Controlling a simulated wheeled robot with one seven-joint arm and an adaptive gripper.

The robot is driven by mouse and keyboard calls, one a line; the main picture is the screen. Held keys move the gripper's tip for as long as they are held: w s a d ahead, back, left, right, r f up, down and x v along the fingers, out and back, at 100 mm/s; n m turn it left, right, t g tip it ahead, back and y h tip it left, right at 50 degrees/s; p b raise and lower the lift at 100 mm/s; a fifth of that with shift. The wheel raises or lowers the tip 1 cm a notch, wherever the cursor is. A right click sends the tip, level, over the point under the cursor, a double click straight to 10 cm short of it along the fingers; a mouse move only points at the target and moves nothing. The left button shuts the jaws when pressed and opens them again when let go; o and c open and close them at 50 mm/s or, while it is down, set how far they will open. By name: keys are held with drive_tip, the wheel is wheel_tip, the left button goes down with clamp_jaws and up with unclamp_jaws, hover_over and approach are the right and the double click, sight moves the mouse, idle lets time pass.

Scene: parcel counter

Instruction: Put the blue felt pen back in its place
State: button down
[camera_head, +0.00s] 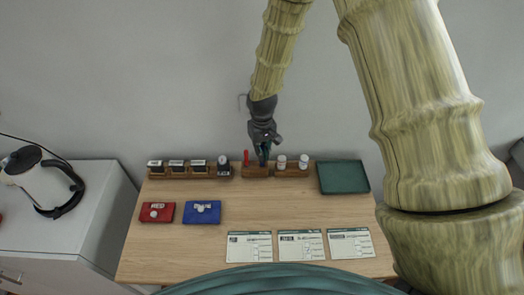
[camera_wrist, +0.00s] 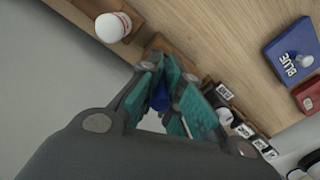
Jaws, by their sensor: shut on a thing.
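My gripper (camera_head: 264,152) is over the wooden pen block (camera_head: 255,172) at the back of the counter. In the wrist view its teal-padded fingers (camera_wrist: 166,100) are shut on the blue felt pen (camera_wrist: 160,97), of which only a short dark blue part shows between them. The red pen (camera_head: 245,157) stands upright in the block, just left of my gripper. The pen's lower end is hidden, so I cannot tell whether it sits in a hole of the block.
A green tray (camera_head: 343,177) is at the back right. Red (camera_head: 157,212) and blue (camera_head: 202,212) ink pads and three forms (camera_head: 249,247) lie in front.

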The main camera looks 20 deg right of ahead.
sight(262, 145)
drive_tip(key=shift+f+b, duration=0.45)
drive_tip(key=shift+f, duration=0.6)
drive_tip(key=c, duration=1.8)
unclamp_jaws()
drive_tip(key=shift+r, duration=0.1)
drive_tip(key=shift+r+p, duration=1.8)
drive_tip(key=shift+r, duration=0.75)
